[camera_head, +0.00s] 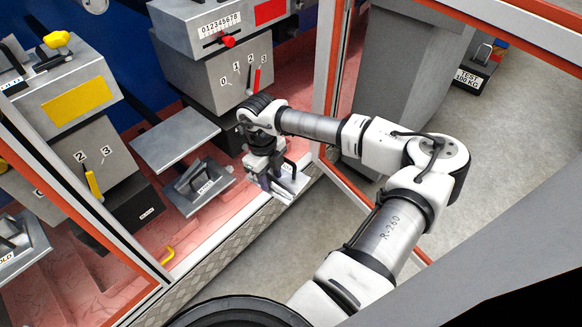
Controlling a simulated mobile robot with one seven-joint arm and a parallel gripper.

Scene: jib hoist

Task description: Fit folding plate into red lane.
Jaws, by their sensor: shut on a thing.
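The red lane's grey machine stands at top centre, with a red square (270,11), a red slider knob (228,41) under a number strip, and a red lever (256,79) near the 3 on a 0-to-3 scale. My gripper (266,172) is in front of this machine, low near the floor sill, and is shut on a grey plate with a dark handle (287,186). My wrist hides part of this plate, and its label is too small to read. Another grey handled plate (205,187) lies to the left of my gripper, apart from it.
A yellow-marked machine (77,99) stands at left, with another handled plate (18,240) at lower left. A flat grey shelf (175,139) juts out between the machines. Orange-and-white frame posts (330,75) border the bay. A test weight (474,72) stands at top right.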

